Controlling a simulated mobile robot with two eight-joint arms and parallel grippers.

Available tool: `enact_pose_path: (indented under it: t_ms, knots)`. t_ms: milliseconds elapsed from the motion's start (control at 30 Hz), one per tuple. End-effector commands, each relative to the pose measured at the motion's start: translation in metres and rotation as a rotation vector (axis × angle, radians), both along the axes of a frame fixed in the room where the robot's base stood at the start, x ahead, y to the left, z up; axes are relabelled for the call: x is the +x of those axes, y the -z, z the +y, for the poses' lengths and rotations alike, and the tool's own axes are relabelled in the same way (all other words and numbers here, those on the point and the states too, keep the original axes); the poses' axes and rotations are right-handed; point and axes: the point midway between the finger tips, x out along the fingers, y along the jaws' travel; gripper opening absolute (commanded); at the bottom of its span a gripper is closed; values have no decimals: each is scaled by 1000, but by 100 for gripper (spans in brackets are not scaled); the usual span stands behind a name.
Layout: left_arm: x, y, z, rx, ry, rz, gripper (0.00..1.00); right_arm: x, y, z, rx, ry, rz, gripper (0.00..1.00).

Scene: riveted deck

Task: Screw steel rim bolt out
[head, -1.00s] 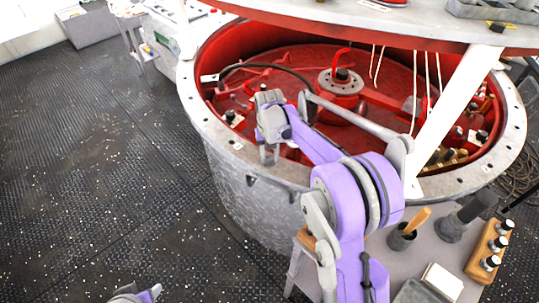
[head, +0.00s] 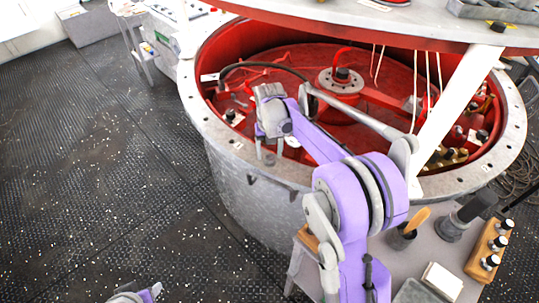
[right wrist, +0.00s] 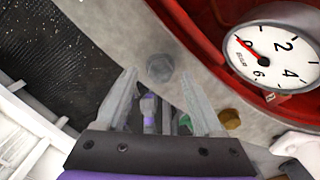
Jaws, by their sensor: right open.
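The steel rim bolt (right wrist: 159,67) has a grey hex head and sits on the pale metal rim in the right wrist view. My right gripper (right wrist: 158,76) is open and empty, its two fingertips spread either side of the bolt's line. The bolt shows between and slightly beyond the tips; I cannot tell whether they touch it. In the head view my right gripper (head: 271,155) hangs over the near-left rim (head: 222,142) of the big drum and hides the bolt there. Part of my left arm shows at the bottom edge, without its fingers.
A brass-coloured bolt (right wrist: 230,118) and a white dial gauge (right wrist: 272,55) lie to the right of the steel bolt. The drum's red interior (head: 300,62) holds pipes and fittings. A sloping white post (head: 455,105) stands at right. A side table (head: 425,262) carries tools.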

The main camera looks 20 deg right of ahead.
Motion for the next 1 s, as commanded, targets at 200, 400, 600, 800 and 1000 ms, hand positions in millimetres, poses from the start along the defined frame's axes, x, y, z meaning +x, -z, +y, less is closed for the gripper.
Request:
enact_pose_path:
  t_ms: [200, 400, 600, 800, 1000]
  knots:
    - [3, -10, 0, 0, 0, -6, 50, 0, -48, 0, 0, 1, -1, 69]
    - [7, -20, 0, 0, 0, -12, 50, 1, -80, 0, 0, 2, -1, 69]
    - [7, -23, 0, 0, 0, -14, 50, 0, -91, 0, -1, 2, 0, 69]
    - [7, -22, 0, 0, 0, -14, 50, 0, -91, 1, -1, 2, 0, 69]
    - [7, -23, 0, 0, 0, -14, 50, 0, -91, 0, -1, 68, 0, 69]
